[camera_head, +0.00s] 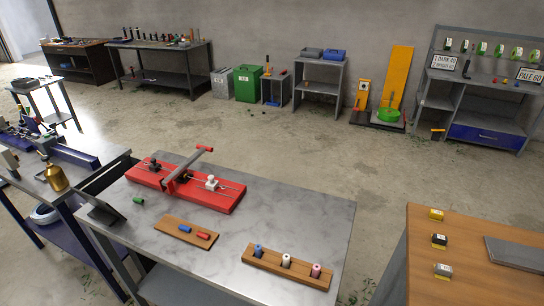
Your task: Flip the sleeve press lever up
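The sleeve press is on a red base (200,190) at the back of the grey metal table in the middle. Its grey lever (186,171) runs from the middle of the base toward the upper right and ends in a red handle (204,149). From this one view I cannot tell exactly how far the lever is raised. A dark clamp (154,164) stands to its left and a white-topped one (211,183) to its right, with a thin rod along the base. My gripper is not in view.
The table (300,215) also holds a wooden tray (187,232) with blue and red sleeves, a wooden rack (289,267) with several spools, a green sleeve (138,200) and a dark angled stand (104,211). A wooden table (470,235) stands right. Floor between is open.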

